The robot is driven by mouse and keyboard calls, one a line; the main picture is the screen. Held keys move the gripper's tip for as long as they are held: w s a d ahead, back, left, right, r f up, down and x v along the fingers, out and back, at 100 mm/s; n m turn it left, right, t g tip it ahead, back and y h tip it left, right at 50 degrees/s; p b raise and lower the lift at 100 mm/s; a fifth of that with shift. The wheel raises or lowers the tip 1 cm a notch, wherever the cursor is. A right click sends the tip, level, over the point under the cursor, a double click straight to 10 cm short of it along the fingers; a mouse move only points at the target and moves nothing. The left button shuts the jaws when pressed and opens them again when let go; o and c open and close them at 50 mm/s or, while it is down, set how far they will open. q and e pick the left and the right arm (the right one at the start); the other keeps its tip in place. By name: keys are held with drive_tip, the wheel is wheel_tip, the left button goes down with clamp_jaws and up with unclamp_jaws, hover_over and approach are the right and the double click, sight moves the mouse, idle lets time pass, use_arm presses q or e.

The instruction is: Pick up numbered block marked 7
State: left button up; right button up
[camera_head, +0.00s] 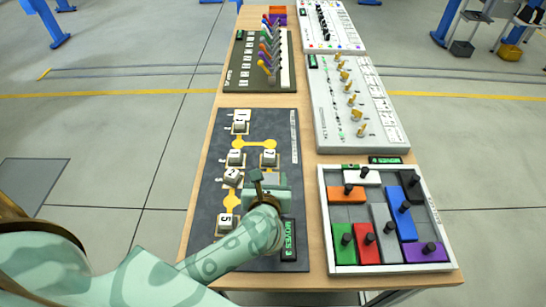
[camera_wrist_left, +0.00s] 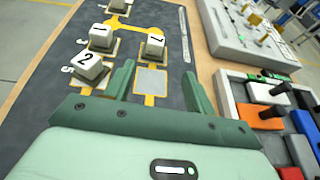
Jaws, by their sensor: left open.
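The block that appears to be marked 7 (camera_head: 270,158) is a pale cube on the right side of the dark board (camera_head: 262,125). It also shows in the left wrist view (camera_wrist_left: 153,46), beyond the fingertips, though its mark is small. My left gripper (camera_head: 257,181) is over the board, just nearer than this block. In the left wrist view the fingers (camera_wrist_left: 160,78) are spread apart with nothing between them, above an empty grey square pad (camera_wrist_left: 150,80). The block is not between the fingers. My right gripper is not in view.
Block 2 (camera_head: 232,177), block 1 (camera_head: 236,157) and block 5 (camera_head: 228,223) stand to the left on the board, with another block (camera_head: 240,125) farther back. Right of it are a tray (camera_head: 326,225) of coloured pieces and a grey panel (camera_head: 326,125) with knobs.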

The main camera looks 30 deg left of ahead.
sight(270, 151)
use_arm(q)
drive_tip(key=x, duration=0.4)
drive_tip(key=shift+w+a+b, duration=0.15)
drive_tip(key=shift+a+b, duration=0.1)
drive_tip(key=shift+b, duration=0.1)
drive_tip(key=b+x, duration=0.1)
drive_tip(key=x, duration=0.4)
drive_tip(key=shift+d+f, duration=0.1)
drive_tip(key=shift+w+a+f, duration=0.1)
drive_tip(key=shift+w+a, duration=0.25)
drive_tip(key=shift+w, duration=0.15)
drive_tip(key=x, duration=0.2)
drive_tip(key=b+x, duration=0.1)
drive_tip(key=x, duration=0.1)
drive_tip(key=shift+w+a, duration=0.3)
drive_tip(key=shift+a, duration=0.15)
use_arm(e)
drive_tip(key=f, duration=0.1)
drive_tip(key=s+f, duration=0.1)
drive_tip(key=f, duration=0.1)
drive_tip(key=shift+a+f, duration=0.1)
use_arm(q)
drive_tip(key=shift+c, duration=0.3)
drive_tip(key=c, duration=1.1)
